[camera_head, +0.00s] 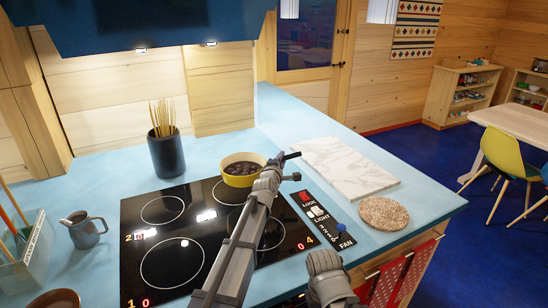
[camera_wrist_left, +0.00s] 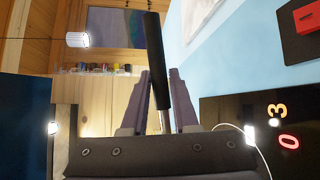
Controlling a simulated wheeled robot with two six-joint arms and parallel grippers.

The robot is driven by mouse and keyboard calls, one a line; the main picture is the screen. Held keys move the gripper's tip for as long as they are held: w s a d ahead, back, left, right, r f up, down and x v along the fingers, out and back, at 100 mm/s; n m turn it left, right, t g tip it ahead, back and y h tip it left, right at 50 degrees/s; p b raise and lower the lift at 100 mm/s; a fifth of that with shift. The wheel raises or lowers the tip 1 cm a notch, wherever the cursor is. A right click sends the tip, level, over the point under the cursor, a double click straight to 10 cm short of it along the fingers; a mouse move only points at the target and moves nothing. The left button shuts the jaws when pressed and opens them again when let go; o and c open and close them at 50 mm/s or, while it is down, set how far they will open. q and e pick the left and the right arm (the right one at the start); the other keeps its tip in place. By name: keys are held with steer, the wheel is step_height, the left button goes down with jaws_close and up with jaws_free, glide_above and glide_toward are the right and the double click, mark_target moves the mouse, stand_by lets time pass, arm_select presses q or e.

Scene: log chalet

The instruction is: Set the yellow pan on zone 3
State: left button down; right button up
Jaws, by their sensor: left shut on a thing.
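The yellow pan (camera_head: 243,170) holds dark pieces and is at the back right of the black cooktop (camera_head: 130,225). Its dark handle (camera_head: 289,156) points right. My left gripper (camera_head: 277,171) is shut on this handle; in the left wrist view the handle (camera_wrist_left: 154,50) runs between the two fingers (camera_wrist_left: 160,95). Zone 3, the back right ring (camera_head: 226,191), shows in part in front of the pan. I cannot tell whether the pan touches the surface. Part of my right arm shows at the bottom; its jaws are not visible.
A dark pot of sticks (camera_head: 167,152) stands behind the cooktop. A grey jug (camera_head: 84,229) is at the left. A marble board (camera_head: 345,167) and a round cork mat (camera_head: 383,213) lie to the right. A control panel (camera_head: 322,217) is beside the cooktop.

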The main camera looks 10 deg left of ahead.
arm_select(q)
steer(key=w+a+f+b, duration=0.1)
steer(key=w+a+b, duration=0.1)
steer(key=w+a, duration=0.2)
steer(key=shift+w+a+f+y, duration=0.3)
steer(key=shift+w+a+f, duration=0.1)
steer(key=shift+a, duration=0.1)
step_height(320, 180, down, 8)
steer(key=b, duration=0.8)
steer(key=shift+f, duration=0.15)
steer(key=shift+f+b, duration=0.2)
steer(key=shift+b, duration=0.1)
stand_by(0.4)
steer(key=c, duration=0.6)
jaws_free()
steer(key=shift+s, duration=0.1)
